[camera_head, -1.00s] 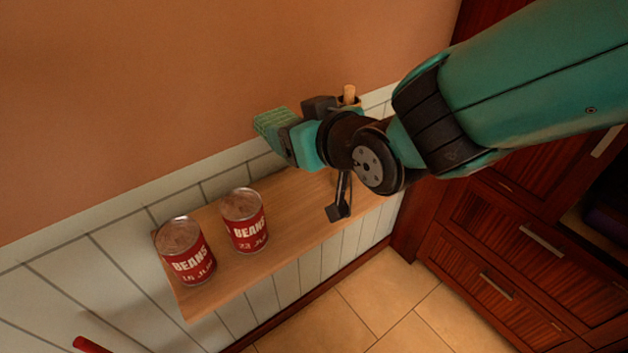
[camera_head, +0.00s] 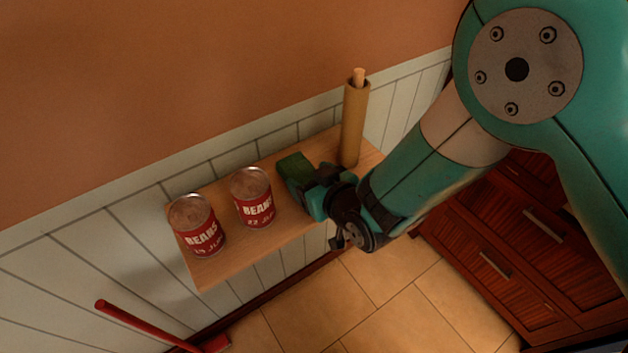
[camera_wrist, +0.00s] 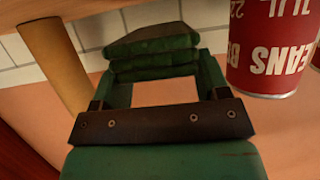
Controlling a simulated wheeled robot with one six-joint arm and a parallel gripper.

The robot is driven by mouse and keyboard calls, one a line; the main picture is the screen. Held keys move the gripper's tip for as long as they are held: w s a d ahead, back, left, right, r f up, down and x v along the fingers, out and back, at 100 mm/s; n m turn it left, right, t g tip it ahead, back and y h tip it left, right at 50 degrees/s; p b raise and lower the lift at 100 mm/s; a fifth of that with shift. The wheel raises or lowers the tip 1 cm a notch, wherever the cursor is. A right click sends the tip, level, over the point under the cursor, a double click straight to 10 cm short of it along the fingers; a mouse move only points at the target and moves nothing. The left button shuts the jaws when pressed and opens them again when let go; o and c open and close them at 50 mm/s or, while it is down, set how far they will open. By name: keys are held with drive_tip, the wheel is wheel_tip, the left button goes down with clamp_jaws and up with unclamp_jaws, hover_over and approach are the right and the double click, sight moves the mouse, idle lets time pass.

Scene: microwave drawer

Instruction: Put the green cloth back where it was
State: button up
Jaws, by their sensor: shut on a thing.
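The green cloth (camera_head: 294,166) is a folded dark green block at the tip of my gripper (camera_head: 303,182). In the wrist view my gripper (camera_wrist: 160,84) is shut on the cloth (camera_wrist: 150,50), which sits between the fingertips. In the head view the cloth is low over the wooden shelf (camera_head: 220,264), between the nearer bean can and the cardboard tube. I cannot tell whether the cloth touches the shelf.
Two red bean cans, one at the left (camera_head: 197,226) and one nearer (camera_head: 252,198), stand on the shelf. A cardboard tube (camera_head: 353,125) stands upright at the right. A red-handled tool (camera_head: 145,325) is below the shelf at left. Wooden drawers (camera_head: 500,250) are at right.

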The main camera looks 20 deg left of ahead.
drive_tip(key=shift+f+p, duration=0.3)
drive_tip(key=shift+f, duration=1.3)
drive_tip(key=shift+f, duration=0.2)
drive_tip(key=o, duration=1.1)
drive_tip(key=shift+r, duration=0.1)
